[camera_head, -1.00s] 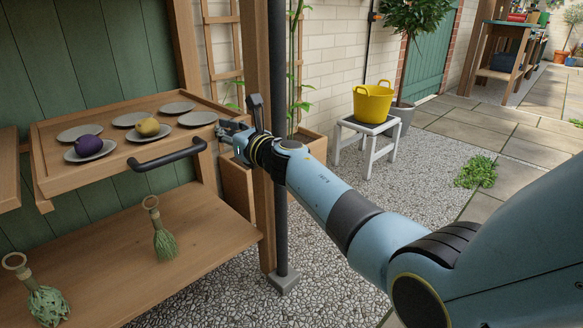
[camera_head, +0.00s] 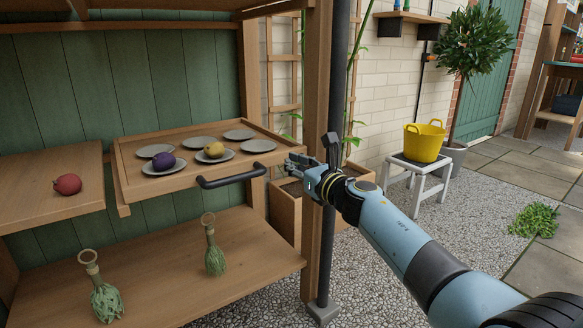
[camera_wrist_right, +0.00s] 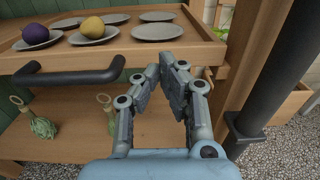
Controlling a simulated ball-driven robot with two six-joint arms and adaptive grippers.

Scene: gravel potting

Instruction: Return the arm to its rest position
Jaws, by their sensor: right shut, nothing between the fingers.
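My right arm reaches in from the lower right in the head view. Its gripper (camera_head: 294,163) is shut and empty, just right of the dark handle (camera_head: 232,177) of the pulled-out wooden tray (camera_head: 125,180). In the right wrist view the fingers (camera_wrist_right: 168,70) come together in front of the tray's edge (camera_wrist_right: 196,54), with the handle (camera_wrist_right: 70,76) to their left. I cannot tell whether the fingertips touch the tray. My left gripper is not in view.
A wooden post (camera_head: 316,200) and dark pole (camera_head: 335,240) stand close to my arm. A yellow bucket (camera_head: 424,143) sits on a stool.

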